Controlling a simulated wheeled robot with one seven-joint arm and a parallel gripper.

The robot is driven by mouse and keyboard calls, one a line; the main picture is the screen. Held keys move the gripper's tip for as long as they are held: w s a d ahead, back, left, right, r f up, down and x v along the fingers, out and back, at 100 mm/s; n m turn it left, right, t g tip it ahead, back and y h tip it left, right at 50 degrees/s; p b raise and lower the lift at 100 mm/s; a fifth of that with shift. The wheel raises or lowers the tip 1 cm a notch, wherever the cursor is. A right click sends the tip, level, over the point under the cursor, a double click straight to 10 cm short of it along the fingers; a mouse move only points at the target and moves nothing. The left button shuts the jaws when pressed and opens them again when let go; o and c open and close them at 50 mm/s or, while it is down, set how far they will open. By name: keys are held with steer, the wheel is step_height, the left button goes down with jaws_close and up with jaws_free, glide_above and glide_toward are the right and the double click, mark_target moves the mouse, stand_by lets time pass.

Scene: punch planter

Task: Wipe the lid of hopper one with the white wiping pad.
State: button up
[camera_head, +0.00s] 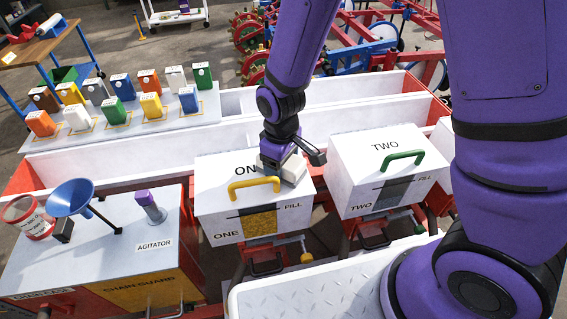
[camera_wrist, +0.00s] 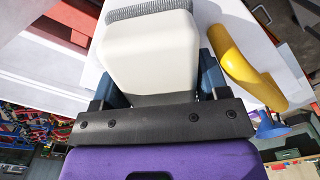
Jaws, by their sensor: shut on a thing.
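Hopper one (camera_head: 243,219) is a white box labelled ONE, with a yellow handle (camera_head: 254,188) on its white lid (camera_head: 217,180). My gripper (camera_head: 284,160) is over the back right part of that lid, behind and to the right of the handle. It is shut on the white wiping pad (camera_head: 292,172), which appears at or just above the lid surface; I cannot tell if it touches. In the wrist view the pad (camera_wrist: 150,50) fills the jaws, with a grey ribbed strip at its far edge. The yellow handle (camera_wrist: 240,65) is close beside it on the right.
Hopper two (camera_head: 385,176), with a green handle (camera_head: 405,159), stands close to the right. A blue funnel (camera_head: 70,197), a red-and-white jar (camera_head: 28,215) and the agitator knob (camera_head: 150,206) are at the left. Several coloured containers (camera_head: 124,88) stand on a panel behind.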

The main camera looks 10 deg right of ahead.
mark_target(295, 160)
steer(key=shift+w+a+f, duration=0.1)
steer(key=shift+w+a, duration=0.05)
steer(key=shift+w, duration=0.3)
steer(key=shift+c, duration=0.4)
steer(key=shift+w, duration=2.5)
steer(key=shift+d, duration=1.55)
steer(key=shift+s, duration=3.8)
steer(key=shift+w, duration=0.1)
steer(key=shift+w+f, duration=0.1)
steer(key=shift+w, duration=1.65)
steer(key=shift+c, duration=0.3)
steer(key=shift+w, duration=1.95)
